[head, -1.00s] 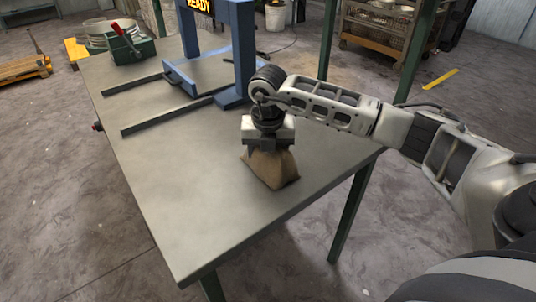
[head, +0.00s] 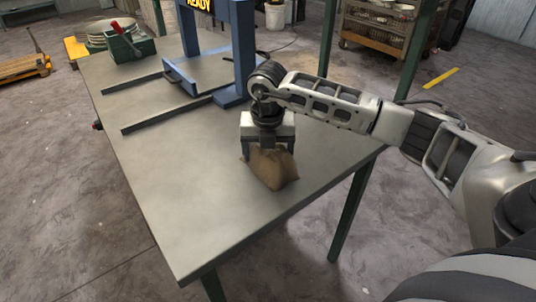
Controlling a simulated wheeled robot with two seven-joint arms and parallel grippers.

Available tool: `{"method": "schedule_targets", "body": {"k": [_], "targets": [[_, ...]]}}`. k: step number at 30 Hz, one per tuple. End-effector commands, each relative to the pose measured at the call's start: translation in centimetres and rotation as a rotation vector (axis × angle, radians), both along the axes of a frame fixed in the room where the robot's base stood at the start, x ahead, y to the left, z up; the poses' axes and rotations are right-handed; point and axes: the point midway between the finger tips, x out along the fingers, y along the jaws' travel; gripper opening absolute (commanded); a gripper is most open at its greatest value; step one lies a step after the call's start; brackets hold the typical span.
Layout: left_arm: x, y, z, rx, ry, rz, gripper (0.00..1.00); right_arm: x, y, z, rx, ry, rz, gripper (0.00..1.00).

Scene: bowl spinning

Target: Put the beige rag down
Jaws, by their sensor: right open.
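The beige rag (head: 272,169) lies in a crumpled heap on the grey table, near its right edge. My right gripper (head: 268,153) points down right over the rag. Its jaws are open, with one finger at the left and one at the right of the rag's top. Whether the fingers still touch the cloth I cannot tell. The upper part of the rag is hidden behind the gripper. My left gripper is not in view.
The grey table (head: 190,190) is bare in front and to the left. A blue frame (head: 243,50) with a READY sign and dark rails (head: 165,115) stands behind the gripper. A green box (head: 130,47) and stacked plates (head: 97,40) are at the back left.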

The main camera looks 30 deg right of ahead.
Motion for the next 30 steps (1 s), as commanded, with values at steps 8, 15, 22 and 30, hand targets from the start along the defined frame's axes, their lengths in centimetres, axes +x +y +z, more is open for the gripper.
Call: {"method": "schedule_targets", "body": {"k": [8,15,22,30], "targets": [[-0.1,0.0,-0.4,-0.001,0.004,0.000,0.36,-0.5,0.4,6.0,0.000,-0.007,0.000,0.79],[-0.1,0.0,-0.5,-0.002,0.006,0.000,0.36,-0.9,0.7,9.8,0.001,-0.003,0.000,0.79],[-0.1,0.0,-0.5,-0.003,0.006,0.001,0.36,-1.1,0.7,10.9,0.001,-0.001,0.000,0.79],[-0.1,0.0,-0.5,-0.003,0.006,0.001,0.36,-1.1,0.7,10.8,0.001,-0.001,0.000,0.79]]}}
